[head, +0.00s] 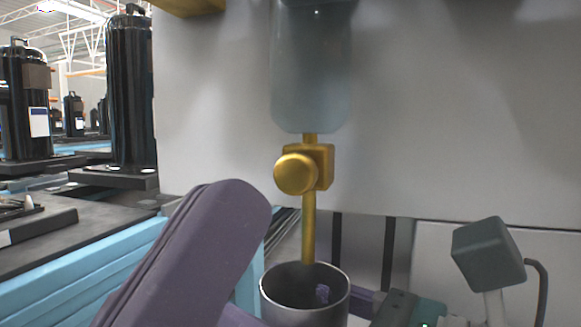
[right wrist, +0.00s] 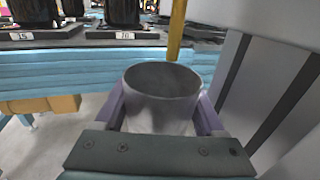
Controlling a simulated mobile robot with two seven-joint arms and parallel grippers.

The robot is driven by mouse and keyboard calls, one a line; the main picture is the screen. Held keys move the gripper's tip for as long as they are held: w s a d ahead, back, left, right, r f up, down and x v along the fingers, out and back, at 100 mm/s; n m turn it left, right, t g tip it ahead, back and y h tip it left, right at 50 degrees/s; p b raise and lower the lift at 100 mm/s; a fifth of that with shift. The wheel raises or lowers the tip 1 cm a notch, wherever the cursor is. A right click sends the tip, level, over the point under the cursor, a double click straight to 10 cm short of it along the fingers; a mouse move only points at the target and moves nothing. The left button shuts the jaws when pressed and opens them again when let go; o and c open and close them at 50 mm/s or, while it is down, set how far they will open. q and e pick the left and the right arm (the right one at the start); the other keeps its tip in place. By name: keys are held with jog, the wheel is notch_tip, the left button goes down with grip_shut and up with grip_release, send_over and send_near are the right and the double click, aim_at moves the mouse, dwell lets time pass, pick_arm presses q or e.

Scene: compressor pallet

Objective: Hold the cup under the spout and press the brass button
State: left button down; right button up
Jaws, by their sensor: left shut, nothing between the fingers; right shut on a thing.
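A brass spout (head: 308,225) hangs down from a valve with a round brass button (head: 295,174), below a grey glass vessel (head: 311,80). The open-topped metal cup (head: 300,312) stands upright with its mouth near the spout's lower end. In the right wrist view the spout (right wrist: 176,32) shows just behind the cup's far rim (right wrist: 165,68). My right gripper (right wrist: 163,108) is shut on the cup, one purple finger on each side. My left gripper (head: 236,197) is shut and empty, left of and slightly below the button in the picture, apart from it.
A large pale panel (head: 210,110) stands behind the spout. Black compressors (head: 130,90) stand on pallets at the left, above blue beams (head: 100,275). A dark grey block (head: 488,252) shows at the lower right.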

jog(key=s+a+f+p, duration=0.1)
jog(key=s+a+f, duration=0.1)
jog(key=s, duration=0.9)
jog(key=shift+a, duration=0.8)
